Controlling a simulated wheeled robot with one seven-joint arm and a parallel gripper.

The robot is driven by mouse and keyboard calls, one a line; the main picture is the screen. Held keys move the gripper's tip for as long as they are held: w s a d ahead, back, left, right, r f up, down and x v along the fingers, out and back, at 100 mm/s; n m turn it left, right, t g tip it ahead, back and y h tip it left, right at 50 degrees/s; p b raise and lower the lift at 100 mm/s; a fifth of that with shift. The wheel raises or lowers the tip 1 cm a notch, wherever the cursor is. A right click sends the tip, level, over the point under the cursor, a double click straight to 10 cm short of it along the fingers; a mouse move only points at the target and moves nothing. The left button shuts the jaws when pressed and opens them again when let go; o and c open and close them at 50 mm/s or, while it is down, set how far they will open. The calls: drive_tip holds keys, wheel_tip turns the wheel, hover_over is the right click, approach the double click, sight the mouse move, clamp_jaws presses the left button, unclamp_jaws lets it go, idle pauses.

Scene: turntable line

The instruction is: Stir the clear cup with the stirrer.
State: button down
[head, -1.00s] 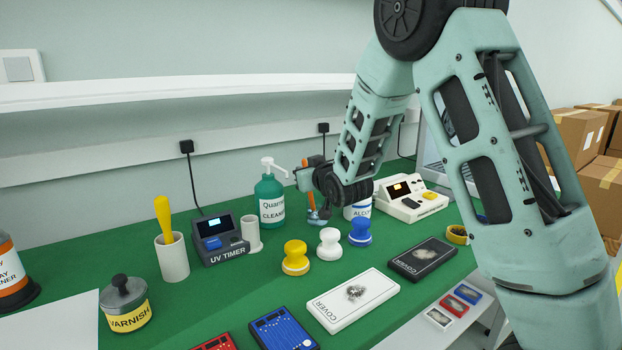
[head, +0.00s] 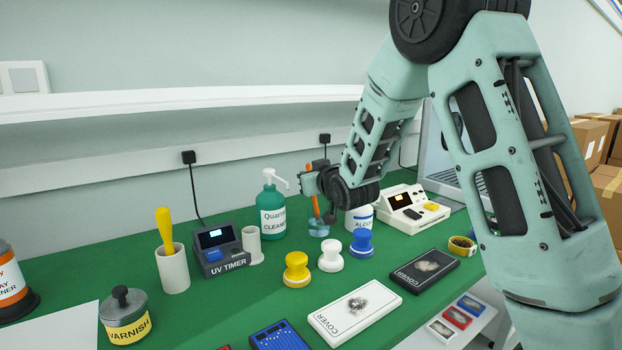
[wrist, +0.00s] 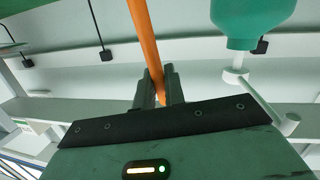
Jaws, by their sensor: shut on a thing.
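My gripper (head: 311,183) is shut on the orange stirrer (head: 316,206), near the back of the green table. The stirrer hangs down, slightly tilted, with its lower end at the clear cup (head: 318,229). The cup is small and bluish. Whether the stirrer tip is inside it or touches its wall cannot be told. In the wrist view the orange shaft (wrist: 146,42) runs between the dark fingers (wrist: 158,92). The cup does not show there.
A green pump bottle (head: 271,211) stands left of the cup and a white alcohol bottle (head: 358,220) right of it. White (head: 331,256), blue (head: 361,243) and yellow (head: 297,270) knobbed pieces stand in front. A UV timer (head: 220,250) is further left.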

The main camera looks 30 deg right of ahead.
drive_tip(key=shift+w+a+r+p, duration=0.15)
drive_tip(key=shift+r+p, duration=0.4)
drive_tip(key=shift+r, duration=0.45)
drive_tip(key=shift+w+a+r+p, duration=0.1)
drive_tip(key=shift+w+r+p, duration=0.1)
drive_tip(key=shift+r+p, duration=0.55)
drive_tip(key=shift+w+a+r+p, duration=0.15)
drive_tip(key=shift+r+p, duration=0.2)
drive_tip(key=shift+r, duration=0.85)
drive_tip(key=shift+d, duration=0.1)
